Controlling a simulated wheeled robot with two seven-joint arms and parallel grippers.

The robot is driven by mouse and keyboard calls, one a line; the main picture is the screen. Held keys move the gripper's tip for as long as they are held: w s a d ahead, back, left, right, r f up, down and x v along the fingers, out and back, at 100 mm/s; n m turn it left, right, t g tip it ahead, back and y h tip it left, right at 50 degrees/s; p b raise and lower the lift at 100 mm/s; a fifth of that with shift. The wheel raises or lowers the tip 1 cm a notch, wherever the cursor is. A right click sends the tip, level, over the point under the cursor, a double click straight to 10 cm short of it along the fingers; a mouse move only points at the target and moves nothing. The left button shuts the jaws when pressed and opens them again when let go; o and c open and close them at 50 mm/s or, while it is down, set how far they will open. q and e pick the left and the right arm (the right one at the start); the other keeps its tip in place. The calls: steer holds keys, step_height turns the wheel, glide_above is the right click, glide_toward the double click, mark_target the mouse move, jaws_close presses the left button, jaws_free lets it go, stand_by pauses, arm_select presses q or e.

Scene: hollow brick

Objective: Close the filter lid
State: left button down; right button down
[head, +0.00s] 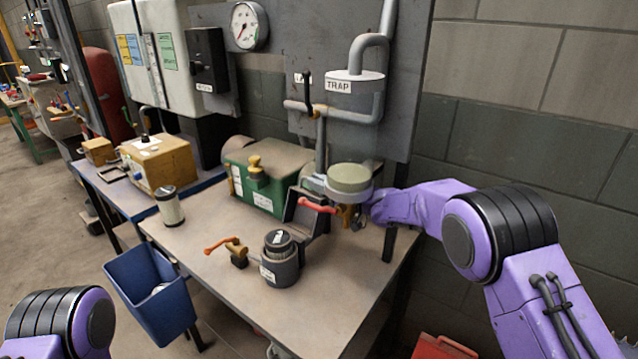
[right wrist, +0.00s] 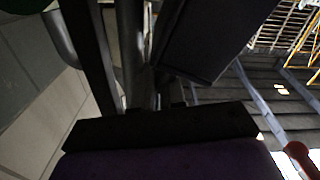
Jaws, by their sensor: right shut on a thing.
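My right gripper (head: 366,210) is at the back right of the table, just below a round grey-green cap (head: 350,179) and beside a brass fitting. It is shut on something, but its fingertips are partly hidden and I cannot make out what. A dark tilted panel (head: 306,212) stands left of it, and a dark panel (right wrist: 215,40) shows close up in the right wrist view. I cannot tell which of these is the filter lid. A grey round filter housing (head: 281,268) stands open on the table, with a black-topped cartridge in it. My left gripper is out of view.
A red-handled valve (head: 316,205) is just left of my right gripper. An orange-handled valve (head: 236,250) adjoins the housing. A green box (head: 265,182) and pipes stand behind. The front tabletop is clear.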

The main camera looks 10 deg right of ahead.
stand_by(0.8)
steer(key=shift+s+a+r+n+b, duration=0.1)
steer(key=shift+s+a+n+b, duration=0.3)
steer(key=shift+n+b, duration=0.1)
steer(key=shift+s+a+r+n, duration=0.25)
steer(key=shift+r+n, duration=0.05)
steer(key=c, duration=1.5)
jaws_free()
